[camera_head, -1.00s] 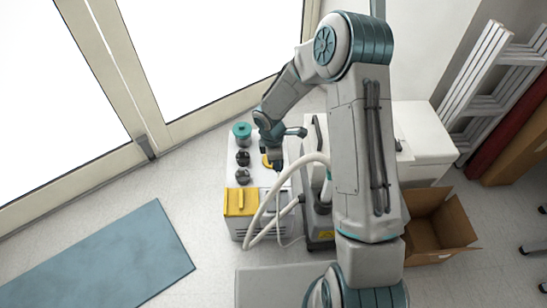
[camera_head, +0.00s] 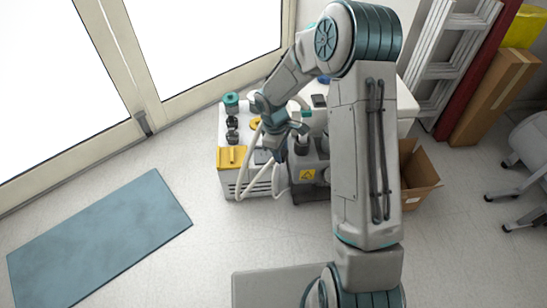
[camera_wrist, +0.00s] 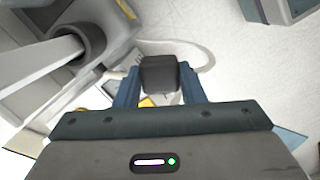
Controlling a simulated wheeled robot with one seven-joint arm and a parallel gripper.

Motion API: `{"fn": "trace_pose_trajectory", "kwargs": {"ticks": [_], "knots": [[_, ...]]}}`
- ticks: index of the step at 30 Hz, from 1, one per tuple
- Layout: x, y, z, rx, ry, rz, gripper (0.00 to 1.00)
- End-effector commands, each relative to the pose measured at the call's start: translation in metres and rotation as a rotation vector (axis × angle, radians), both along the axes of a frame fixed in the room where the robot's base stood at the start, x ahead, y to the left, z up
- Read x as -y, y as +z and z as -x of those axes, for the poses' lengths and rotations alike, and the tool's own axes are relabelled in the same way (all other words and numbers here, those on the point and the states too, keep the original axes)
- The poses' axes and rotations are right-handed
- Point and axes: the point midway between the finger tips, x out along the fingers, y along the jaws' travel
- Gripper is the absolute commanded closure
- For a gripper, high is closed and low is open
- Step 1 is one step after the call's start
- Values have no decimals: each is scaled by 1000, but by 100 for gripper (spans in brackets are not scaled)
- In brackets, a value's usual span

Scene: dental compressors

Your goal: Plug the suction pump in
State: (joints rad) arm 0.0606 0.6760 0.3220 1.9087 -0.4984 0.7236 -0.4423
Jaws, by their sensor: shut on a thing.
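My gripper (camera_wrist: 160,88) is shut on a black plug (camera_wrist: 160,73), which sits between its two blue fingers in the wrist view. A pale cord (camera_wrist: 205,58) curves on the floor side behind the plug. In the head view my gripper (camera_head: 280,154) hangs between a white unit with a yellow part and a grey machine, which looks like the suction pump (camera_head: 308,181) and bears a yellow warning label. The grey machine's round port and pipe (camera_wrist: 85,38) show at upper left in the wrist view. No socket can be made out.
The white unit (camera_head: 229,185) carries black knobs and a teal-topped jar (camera_head: 231,101). An open cardboard box (camera_head: 417,180) stands at right, with a ladder (camera_head: 450,60) behind it. A blue mat (camera_head: 100,235) lies at left. The floor in front is clear.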

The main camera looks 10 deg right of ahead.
Motion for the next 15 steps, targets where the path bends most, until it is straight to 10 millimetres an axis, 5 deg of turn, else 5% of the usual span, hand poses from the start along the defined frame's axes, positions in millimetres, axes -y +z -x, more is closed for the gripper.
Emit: {"fn": "trace_pose_trajectory", "kwargs": {"ticks": [15], "knots": [[57,89,6,15,-890,-23,84]]}}
